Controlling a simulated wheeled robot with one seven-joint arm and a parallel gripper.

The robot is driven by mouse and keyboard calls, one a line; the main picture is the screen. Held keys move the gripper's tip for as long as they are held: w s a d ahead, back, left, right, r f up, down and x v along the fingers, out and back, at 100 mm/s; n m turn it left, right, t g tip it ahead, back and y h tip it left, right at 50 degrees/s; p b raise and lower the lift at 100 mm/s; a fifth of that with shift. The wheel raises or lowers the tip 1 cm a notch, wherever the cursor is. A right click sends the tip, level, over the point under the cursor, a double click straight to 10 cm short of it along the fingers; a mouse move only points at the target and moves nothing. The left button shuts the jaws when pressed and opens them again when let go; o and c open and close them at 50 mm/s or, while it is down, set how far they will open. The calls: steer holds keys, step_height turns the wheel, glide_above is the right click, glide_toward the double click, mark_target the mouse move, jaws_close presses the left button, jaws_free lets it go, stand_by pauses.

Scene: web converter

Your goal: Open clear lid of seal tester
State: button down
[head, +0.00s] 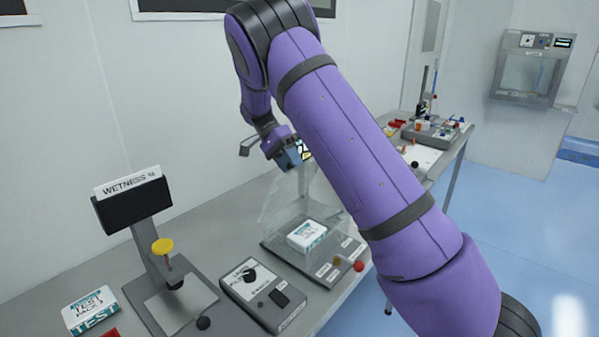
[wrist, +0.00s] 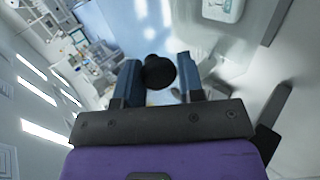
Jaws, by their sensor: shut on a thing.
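The seal tester (head: 283,253) is a grey base on the bench with a white and teal pack (head: 307,235) on it. Its clear lid (head: 283,204) is faint and hard to trace; it looks raised and tilted above the base. The right part of the tester is partly covered by my arm.
A wetness tester (head: 132,200) with a yellow knob and a control box (head: 262,296) stand left of the seal tester. A test pack (head: 90,310) lies at the bench's left. More equipment (head: 430,132) stands at the far end. The wall is close behind.

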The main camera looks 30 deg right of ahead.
steer(key=w+a, duration=0.3)
steer(key=w, duration=0.3)
steer(key=shift+f, duration=0.4)
steer(key=c, duration=1.8)
jaws_free()
steer(key=shift+w+a+f+g+h, duration=0.2)
steer(key=shift+w+f+g, duration=0.1)
steer(key=shift+w, duration=0.25)
steer(key=shift+w+a+f+g+h, duration=0.15)
steer(key=shift+w+g, duration=0.15)
steer(key=shift+w, duration=0.2)
steer(key=shift+o, duration=0.2)
steer(key=o, duration=1.1)
steer(key=shift+w+f, duration=0.1)
steer(key=shift+w, duration=0.05)
steer(key=shift+c, duration=0.4)
steer(key=shift+c, duration=0.2)
